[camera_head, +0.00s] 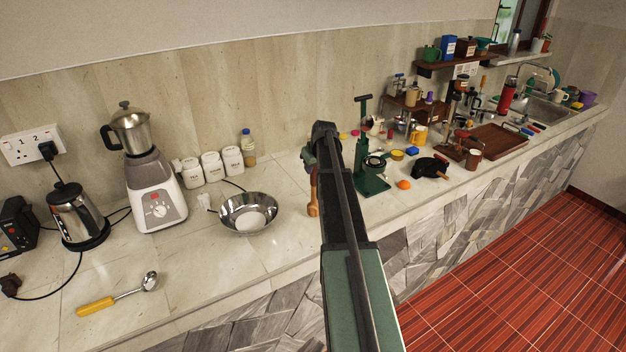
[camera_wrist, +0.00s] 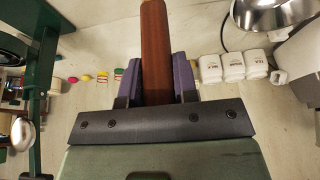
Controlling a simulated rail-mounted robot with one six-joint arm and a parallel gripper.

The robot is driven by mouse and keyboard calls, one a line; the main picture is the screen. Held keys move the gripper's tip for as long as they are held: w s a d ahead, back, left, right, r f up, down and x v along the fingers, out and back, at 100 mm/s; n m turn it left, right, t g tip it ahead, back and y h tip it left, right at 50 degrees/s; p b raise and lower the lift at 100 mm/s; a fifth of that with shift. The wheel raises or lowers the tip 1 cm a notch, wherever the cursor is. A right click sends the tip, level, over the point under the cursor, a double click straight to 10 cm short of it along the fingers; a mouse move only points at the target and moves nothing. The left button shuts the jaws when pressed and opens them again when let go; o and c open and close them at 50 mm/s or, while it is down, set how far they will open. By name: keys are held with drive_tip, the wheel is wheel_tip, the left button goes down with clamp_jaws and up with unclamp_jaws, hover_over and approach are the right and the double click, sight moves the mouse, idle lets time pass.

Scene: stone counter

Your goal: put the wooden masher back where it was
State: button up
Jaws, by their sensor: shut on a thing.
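The wooden masher (camera_head: 313,196) is upright in the head view, just left of my arm, between the steel bowl and the green press stand. Its reddish-brown shaft (camera_wrist: 156,45) shows between the purple fingers in the wrist view. My gripper (camera_wrist: 156,80) is shut on this shaft, one finger on each side. In the head view my gripper (camera_head: 309,160) is partly hidden behind my arm.
A steel bowl (camera_head: 248,213) stands left of the masher, with white canisters (camera_head: 211,166) behind it. A green press stand (camera_head: 371,170) stands close on the right, an orange (camera_head: 404,185) beyond. The counter (camera_head: 285,245) in front of the masher is clear.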

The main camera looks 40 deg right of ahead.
wheel_tip(320, 180, down, 2)
drive_tip(key=shift+r, duration=0.35)
drive_tip(key=shift+f, duration=0.3)
drive_tip(key=o, duration=0.9)
drive_tip(key=shift+r, duration=0.1)
drive_tip(key=d+p+v, duration=0.1)
drive_tip(key=p+v, duration=1.1)
drive_tip(key=v, duration=0.1)
drive_tip(key=s+a+f+n+g+y, duration=0.1)
drive_tip(key=s+a, duration=0.2)
drive_tip(key=a, duration=1)
drive_tip(key=s+a+f+g, duration=0.1)
drive_tip(key=s+a, duration=0.2)
drive_tip(key=a, duration=1.1)
drive_tip(key=s+a+g, duration=0.1)
drive_tip(key=s+a, duration=0.9)
drive_tip(key=a, duration=0.1)
drive_tip(key=s+a+g, duration=0.1)
drive_tip(key=s+a, duration=0.4)
drive_tip(key=a, duration=0.1)
drive_tip(key=shift+s+a+r+n+g+b, duration=0.1)
drive_tip(key=shift+s+a+n+g+b, duration=0.15)
drive_tip(key=shift+n+g+b, duration=0.1)
